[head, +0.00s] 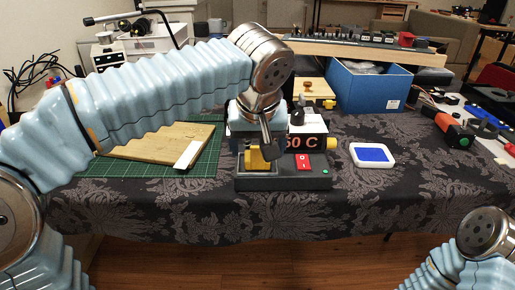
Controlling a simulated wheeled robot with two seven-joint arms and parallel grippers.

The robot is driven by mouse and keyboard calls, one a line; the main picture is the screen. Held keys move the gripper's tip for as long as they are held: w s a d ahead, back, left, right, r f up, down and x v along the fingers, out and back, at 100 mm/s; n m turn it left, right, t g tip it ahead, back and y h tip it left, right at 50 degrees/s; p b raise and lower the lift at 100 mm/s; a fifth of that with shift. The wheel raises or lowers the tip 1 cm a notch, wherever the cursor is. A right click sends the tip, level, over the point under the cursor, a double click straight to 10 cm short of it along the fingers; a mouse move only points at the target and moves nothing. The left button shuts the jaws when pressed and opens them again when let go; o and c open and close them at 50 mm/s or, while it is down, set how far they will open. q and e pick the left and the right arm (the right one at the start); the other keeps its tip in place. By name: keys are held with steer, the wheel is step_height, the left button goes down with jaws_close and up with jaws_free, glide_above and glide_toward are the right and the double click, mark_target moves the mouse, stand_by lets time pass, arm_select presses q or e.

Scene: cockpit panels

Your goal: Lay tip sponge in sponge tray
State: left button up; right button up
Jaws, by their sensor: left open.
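A soldering station (312,172) with a "50 C" display and a red switch stands near the front of the table. The dark tray (255,184) is the recess in the left part of its base. A yellow sponge (257,161) shows at this tray, looking upright or tilted rather than flat; whether it touches the tray floor I cannot tell. My left gripper (267,150) points down right at the sponge, open, its fingers partly overlapping it. My wrist hides part of the station. My right arm shows at the lower right, its gripper out of frame.
A white case with a blue pad (373,154) lies right of the station. A green mat (205,165) with a wooden board (160,143) lies left. A blue box (366,88) stands behind. The cloth in front of the station is clear.

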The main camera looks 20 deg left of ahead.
arm_select(q)
steer(key=p+v, duration=0.1)
steer(key=v, duration=0.9)
